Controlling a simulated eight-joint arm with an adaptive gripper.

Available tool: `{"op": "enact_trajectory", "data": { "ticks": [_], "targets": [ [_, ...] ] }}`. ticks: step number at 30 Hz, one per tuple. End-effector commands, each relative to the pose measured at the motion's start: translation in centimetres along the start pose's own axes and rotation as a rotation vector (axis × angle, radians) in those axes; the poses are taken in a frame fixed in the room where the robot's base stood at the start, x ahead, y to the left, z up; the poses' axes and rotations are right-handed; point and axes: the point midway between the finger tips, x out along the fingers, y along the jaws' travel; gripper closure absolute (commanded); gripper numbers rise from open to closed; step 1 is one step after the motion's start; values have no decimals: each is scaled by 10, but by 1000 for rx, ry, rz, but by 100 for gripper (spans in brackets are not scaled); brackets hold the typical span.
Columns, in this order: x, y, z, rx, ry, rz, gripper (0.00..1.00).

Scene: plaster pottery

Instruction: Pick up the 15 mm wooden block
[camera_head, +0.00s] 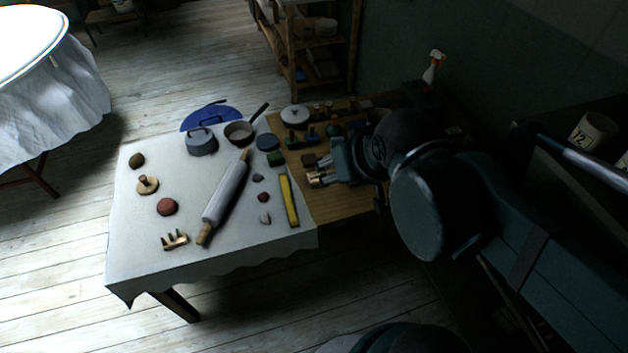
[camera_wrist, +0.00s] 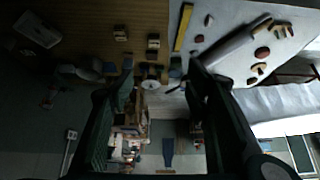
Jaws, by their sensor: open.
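Two small wooden pieces show in the wrist view, one on the left (camera_wrist: 121,34) and one on the right (camera_wrist: 153,42), on the bare brown tabletop. I cannot tell which is the 15 mm block, as their sizes are not readable. In the head view, small brownish pieces (camera_head: 309,160) lie on the wood just left of my gripper (camera_head: 337,162). My gripper is open over the bare wood part of the table. In the wrist view its two dark fingers (camera_wrist: 160,78) are spread apart, with nothing visibly held between them.
A yellow bar (camera_head: 289,200), a rolling pin (camera_head: 226,195), a pan (camera_head: 240,133) and a grey lidded pot (camera_head: 201,142) lie on the white cloth (camera_head: 140,235). A white disc (camera_head: 295,114) and several small items crowd the wood's back.

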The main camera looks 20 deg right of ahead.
Motion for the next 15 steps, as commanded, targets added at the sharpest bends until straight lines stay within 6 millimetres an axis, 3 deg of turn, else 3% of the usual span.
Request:
{"op": "enact_trajectory", "data": {
  "ticks": [15],
  "targets": [
    [4, 0, -6, -36, -14, 0, 52]
  ]
}}
